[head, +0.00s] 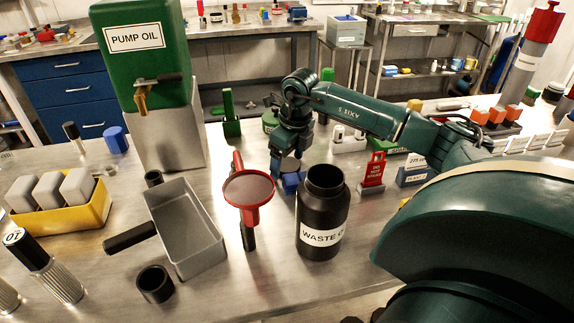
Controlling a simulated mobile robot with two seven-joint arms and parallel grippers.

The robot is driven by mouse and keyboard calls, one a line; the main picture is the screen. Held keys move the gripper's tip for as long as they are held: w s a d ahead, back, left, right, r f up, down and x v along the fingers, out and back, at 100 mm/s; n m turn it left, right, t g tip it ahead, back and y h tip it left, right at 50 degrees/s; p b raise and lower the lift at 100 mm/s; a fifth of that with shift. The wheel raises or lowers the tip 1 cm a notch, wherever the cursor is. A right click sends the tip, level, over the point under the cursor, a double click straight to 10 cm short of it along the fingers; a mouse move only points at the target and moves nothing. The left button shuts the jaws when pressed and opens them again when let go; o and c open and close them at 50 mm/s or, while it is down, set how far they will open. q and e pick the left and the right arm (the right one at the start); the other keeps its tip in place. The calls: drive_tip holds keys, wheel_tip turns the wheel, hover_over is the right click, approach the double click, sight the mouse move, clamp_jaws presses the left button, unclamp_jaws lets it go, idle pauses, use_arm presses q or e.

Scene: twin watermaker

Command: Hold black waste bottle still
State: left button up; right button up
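The black waste bottle (323,215) stands upright on the steel bench, open at the top, with a white "WASTE O…" label facing me. My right arm reaches in from the right, behind the bottle. My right gripper (287,172) points down just behind and to the left of the bottle's neck. It looks apart from the bottle, but the depth between them is hard to judge. Its fingertips are small and partly lost against a blue object behind the bottle, so their opening is unclear. My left gripper is not in view.
A red funnel (249,190) stands close left of the bottle. A grey tray (186,232), a black cup (155,284) and a yellow bin (62,222) are further left. A red tag stand (373,172) is to the right. Bare bench lies in front of the funnel.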

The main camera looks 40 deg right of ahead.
sight(288, 165)
drive_tip(key=c, duration=1)
drive_tip(key=shift+o, duration=0.2)
drive_tip(key=shift+r, duration=0.1)
wheel_tip(288, 165, up, 10)
